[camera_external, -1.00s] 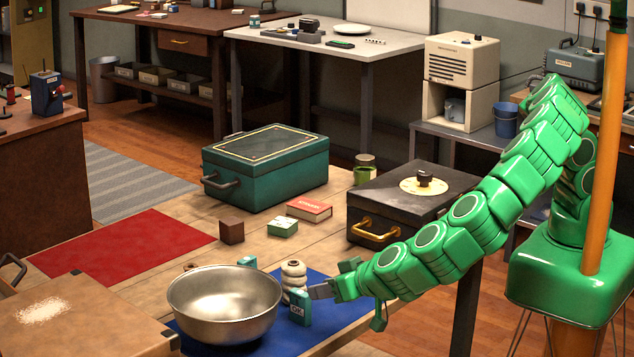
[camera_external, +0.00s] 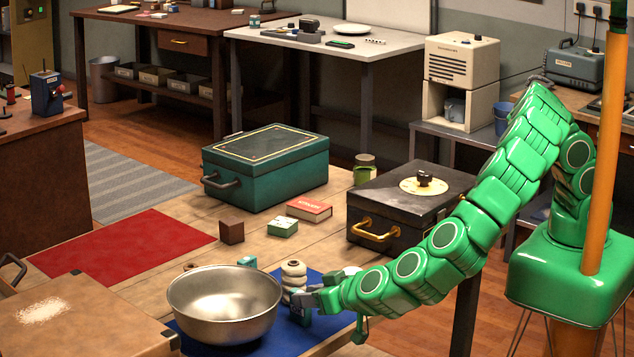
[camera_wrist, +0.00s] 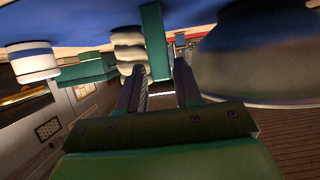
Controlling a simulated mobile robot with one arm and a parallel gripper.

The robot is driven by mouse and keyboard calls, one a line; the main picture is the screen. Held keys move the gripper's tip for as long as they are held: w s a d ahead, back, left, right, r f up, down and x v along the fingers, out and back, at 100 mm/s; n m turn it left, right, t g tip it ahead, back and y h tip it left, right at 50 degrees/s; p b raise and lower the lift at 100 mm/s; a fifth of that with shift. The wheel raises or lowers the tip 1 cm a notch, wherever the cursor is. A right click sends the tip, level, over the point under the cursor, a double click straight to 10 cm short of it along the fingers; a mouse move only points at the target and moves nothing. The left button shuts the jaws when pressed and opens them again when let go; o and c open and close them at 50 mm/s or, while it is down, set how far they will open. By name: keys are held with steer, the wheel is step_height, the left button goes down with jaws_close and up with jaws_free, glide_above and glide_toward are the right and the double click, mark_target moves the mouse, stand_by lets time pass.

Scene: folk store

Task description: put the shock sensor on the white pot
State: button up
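A small upright teal block (camera_external: 301,317), which may be the shock sensor, stands on the blue mat (camera_external: 335,318) beside the steel bowl. It also shows in the wrist view (camera_wrist: 155,42). My gripper (camera_external: 312,299) is at the block, low over the mat. In the wrist view its two fingers (camera_wrist: 158,75) are apart, with the block's end between or just beyond their tips; contact cannot be made out. A white round thing with a blue band (camera_wrist: 35,62), likely the white pot, is at the left there. It shows partly behind my gripper externally (camera_external: 351,271).
The steel bowl (camera_external: 224,308) is close left of my gripper. A stacked cream piece (camera_external: 293,272) stands just behind the block. Another teal block (camera_wrist: 88,70) lies near the white pot. A black case (camera_external: 400,200) and a green chest (camera_external: 265,170) stand farther back.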

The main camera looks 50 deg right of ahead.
steer(key=shift+x, duration=2.35)
steer(key=shift+a, duration=0.1)
jaws_close()
